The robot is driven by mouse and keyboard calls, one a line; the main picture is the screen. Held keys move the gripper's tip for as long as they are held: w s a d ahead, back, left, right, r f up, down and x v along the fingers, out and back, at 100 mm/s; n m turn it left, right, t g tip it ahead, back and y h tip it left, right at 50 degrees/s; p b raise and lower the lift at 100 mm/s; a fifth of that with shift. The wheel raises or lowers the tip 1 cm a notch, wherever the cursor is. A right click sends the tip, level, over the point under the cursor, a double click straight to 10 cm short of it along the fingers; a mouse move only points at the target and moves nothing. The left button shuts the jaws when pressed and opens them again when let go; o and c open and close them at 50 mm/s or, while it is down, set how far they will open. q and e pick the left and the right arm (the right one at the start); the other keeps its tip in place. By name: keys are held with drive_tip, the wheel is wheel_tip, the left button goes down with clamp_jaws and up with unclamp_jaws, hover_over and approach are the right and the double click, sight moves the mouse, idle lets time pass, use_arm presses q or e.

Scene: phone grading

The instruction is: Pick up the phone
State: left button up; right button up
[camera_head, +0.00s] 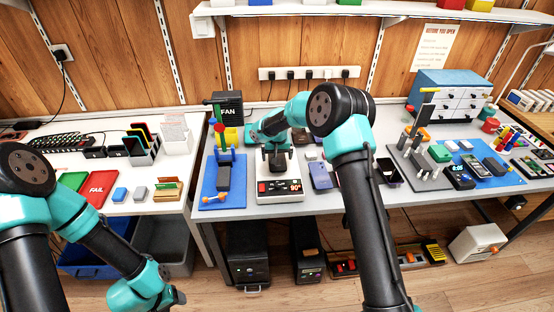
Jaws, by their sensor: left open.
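Several phones lie on the grey bench, and I cannot tell which one the task means. A dark phone-like slab (224,178) stands on the blue mat at left. A blue-purple phone (321,177) lies right of the heating plate (279,192), which reads 90°. A dark phone (388,171) lies farther right, beside my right arm. My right gripper (277,161) points down over the heating plate; its jaws and anything between them are unclear. My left gripper (178,298) is low at the bottom left, open, away from the phones, seen only in small part.
A red FAIL tray (96,190) and small blocks sit on the white table at left. A blue mat (510,178) with tools and phones is at right, before a blue drawer cabinet (455,84). Bins stand below the tables. My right arm covers part of the bench.

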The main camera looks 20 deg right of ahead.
drive_tip(key=c, duration=1.1)
drive_tip(key=shift+r, duration=0.2)
drive_tip(key=shift+r, duration=1.45)
drive_tip(key=shift+s+r, duration=0.2)
drive_tip(key=shift+s, duration=0.05)
drive_tip(key=s+a, duration=0.1)
drive_tip(key=s, duration=0.4)
drive_tip(key=s+a+r, duration=0.1)
drive_tip(key=s+a, duration=0.1)
drive_tip(key=s, duration=0.3)
drive_tip(key=s+a, duration=0.1)
drive_tip(key=s, duration=0.4)
drive_tip(key=shift+a+r, duration=0.2)
drive_tip(key=shift+a, duration=0.1)
drive_tip(key=shift+w, duration=0.1)
